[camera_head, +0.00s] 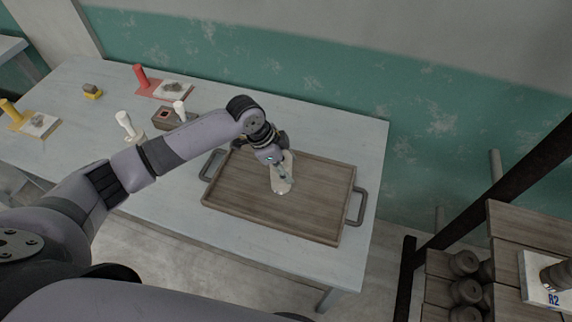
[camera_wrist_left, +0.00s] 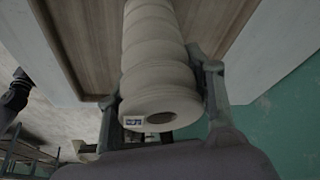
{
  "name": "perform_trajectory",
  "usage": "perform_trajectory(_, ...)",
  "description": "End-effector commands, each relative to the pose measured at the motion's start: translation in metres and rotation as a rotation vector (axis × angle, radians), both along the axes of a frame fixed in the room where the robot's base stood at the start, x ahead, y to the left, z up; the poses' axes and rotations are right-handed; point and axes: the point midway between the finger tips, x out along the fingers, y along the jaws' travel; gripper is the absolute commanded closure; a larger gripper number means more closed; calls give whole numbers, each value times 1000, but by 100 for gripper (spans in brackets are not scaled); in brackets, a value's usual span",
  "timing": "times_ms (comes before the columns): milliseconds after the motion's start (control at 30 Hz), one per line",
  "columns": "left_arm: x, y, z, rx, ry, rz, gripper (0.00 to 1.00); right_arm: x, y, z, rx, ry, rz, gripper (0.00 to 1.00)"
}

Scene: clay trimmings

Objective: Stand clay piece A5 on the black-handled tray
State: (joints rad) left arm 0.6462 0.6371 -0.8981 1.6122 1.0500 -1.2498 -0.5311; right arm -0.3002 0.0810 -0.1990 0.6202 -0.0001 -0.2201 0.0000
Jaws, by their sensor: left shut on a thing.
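A pale clay piece (camera_head: 281,187) is held over the middle of the wooden tray (camera_head: 232,194), which has dark grey handles at its left and right ends. My left gripper (camera_head: 281,172) is shut on the piece from above. In the left wrist view, the clay piece (camera_wrist_left: 158,60) is a ridged, rounded column with a round hole in its near end, between the fingers (camera_wrist_left: 160,85). A small blue and white label shows near its rim, too small to read. It looks about upright; I cannot tell whether its base touches the tray. My right gripper is not in view.
Red (camera_head: 140,76) and yellow (camera_head: 12,111) posts stand farther left. A shelf with dark round pieces (camera_head: 466,262) is at the right. The tray is otherwise empty.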

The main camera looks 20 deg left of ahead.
Motion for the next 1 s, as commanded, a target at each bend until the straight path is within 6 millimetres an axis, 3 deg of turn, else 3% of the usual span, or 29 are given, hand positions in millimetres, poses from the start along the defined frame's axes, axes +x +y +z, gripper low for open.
perform_trajectory(33,1,0,-1,-2,-3,1,100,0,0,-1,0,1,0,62)
perform_trajectory(67,0,0,-2,0,0,0,51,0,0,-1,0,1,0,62)
perform_trajectory(100,0,0,-2,0,0,0,48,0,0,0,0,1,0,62)
perform_trajectory(333,0,0,-1,0,0,0,33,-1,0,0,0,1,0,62)
perform_trajectory(733,0,1,4,0,-1,0,32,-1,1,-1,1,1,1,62)
perform_trajectory(1000,-7,19,49,0,-4,1,32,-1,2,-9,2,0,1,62)
